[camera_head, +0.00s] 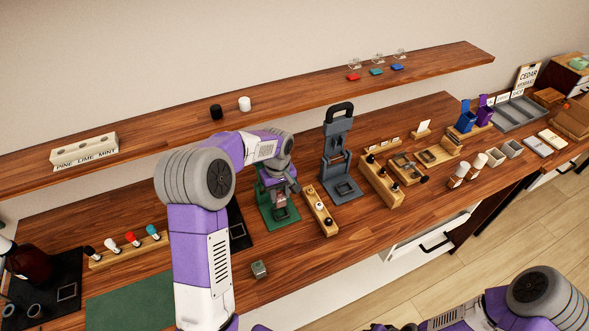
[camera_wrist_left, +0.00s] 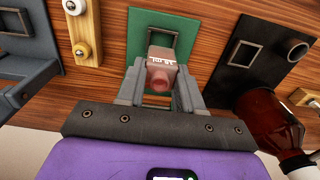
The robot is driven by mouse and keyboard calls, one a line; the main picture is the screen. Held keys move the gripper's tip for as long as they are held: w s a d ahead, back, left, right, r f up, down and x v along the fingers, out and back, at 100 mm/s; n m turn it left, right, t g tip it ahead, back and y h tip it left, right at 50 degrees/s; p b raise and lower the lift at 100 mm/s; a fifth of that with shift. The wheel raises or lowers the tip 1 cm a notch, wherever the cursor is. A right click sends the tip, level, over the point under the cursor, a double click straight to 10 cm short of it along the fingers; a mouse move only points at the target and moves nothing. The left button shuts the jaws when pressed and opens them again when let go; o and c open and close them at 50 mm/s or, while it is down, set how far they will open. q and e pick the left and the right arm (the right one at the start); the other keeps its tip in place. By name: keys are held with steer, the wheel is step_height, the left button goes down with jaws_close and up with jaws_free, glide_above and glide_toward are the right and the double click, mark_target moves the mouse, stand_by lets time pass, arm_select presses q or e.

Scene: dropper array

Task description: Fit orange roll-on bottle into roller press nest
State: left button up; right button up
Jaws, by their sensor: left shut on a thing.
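My left gripper (camera_head: 281,205) is shut on a small, square-shouldered, pinkish-brown bottle (camera_wrist_left: 160,72) with white lettering. In the left wrist view the bottle sits between the two grey fingers (camera_wrist_left: 160,95), over a green plate (camera_wrist_left: 190,38) with a raised square frame. The head view shows the green plate (camera_head: 266,217) under the gripper, largely covered by it. I cannot tell whether the bottle touches the plate. A dark grey press (camera_head: 337,140) with a loop handle stands to the right, with a square nest (camera_head: 346,188) on its base. My right gripper (camera_head: 392,327) is at the bottom edge, mostly cut off.
A wooden strip with balls (camera_head: 321,211) lies between the green plate and the press. A black mat (camera_head: 238,232) with a square frame is left of the plate. A brown bottle (camera_head: 28,262) stands far left. A small grey cube (camera_head: 259,269) lies near the front edge.

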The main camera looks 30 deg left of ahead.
mark_target(280, 204)
arm_select(q)
steer(key=shift+w+r, duration=0.15)
steer(key=shift+r, duration=0.05)
steer(key=shift+s+r, duration=0.15)
steer(key=shift+s, duration=0.15)
steer(key=shift+s, duration=0.1)
steer(key=shift+f+b, duration=1.45)
steer(key=shift+f, duration=0.7)
steer(key=shift+f+b, duration=0.7)
steer(key=shift+f, duration=0.4)
steer(key=o, duration=1.1)
steer(key=shift+c, duration=0.2)
